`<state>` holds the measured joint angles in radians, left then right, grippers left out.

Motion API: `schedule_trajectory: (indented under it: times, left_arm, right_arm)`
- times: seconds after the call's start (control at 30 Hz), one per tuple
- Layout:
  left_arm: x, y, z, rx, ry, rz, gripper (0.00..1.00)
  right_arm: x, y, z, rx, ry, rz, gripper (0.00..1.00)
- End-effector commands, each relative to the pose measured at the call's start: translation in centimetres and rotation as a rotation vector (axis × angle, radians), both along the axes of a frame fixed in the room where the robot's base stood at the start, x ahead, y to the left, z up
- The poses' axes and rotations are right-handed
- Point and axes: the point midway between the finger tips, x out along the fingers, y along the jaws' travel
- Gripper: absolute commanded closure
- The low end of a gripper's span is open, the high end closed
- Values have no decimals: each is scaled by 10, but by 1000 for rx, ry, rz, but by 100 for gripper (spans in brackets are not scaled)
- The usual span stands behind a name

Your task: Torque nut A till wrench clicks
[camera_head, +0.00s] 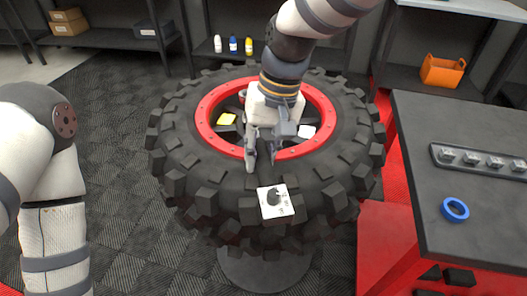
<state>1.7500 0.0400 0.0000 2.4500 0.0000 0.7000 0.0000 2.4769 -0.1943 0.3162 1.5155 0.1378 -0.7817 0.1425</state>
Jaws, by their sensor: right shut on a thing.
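A large black knobbly tyre (195,178) lies flat on a dark stand, with a red rim (215,100) in its middle. My right gripper (262,160) reaches down from the top over the near part of the rim. It is shut on a grey thing between its fingers; the fingers hide most of it, and I cannot tell whether it is the wrench. Nut A cannot be made out. A yellow card (227,119) and a white card (306,132) lie inside the rim. My left arm shows at the left edge; its gripper is out of view.
The dark bench (440,120) at the right bears a tray of several metal pieces (434,150) and a blue ring (445,212). An orange bin (442,70) stands behind. Floor between left arm and tyre is clear.

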Motion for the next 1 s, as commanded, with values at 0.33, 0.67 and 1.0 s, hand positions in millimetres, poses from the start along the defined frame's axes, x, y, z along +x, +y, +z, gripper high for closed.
schedule_trajectory:
  times: [0.33, 0.67, 1.0]
  left_arm:
    - [0, 0, 0, 0, -2, 0, 64]
    - [0, 0, 0, 0, -2, 0, 64]
    - [0, 0, 0, 0, -2, 0, 64]
  right_arm:
    - [0, 6, 2, 4, -6, -24, 100]
    - [0, 8, 2, 5, -6, -31, 100]
    - [0, 10, 2, 4, -5, -43, 100]
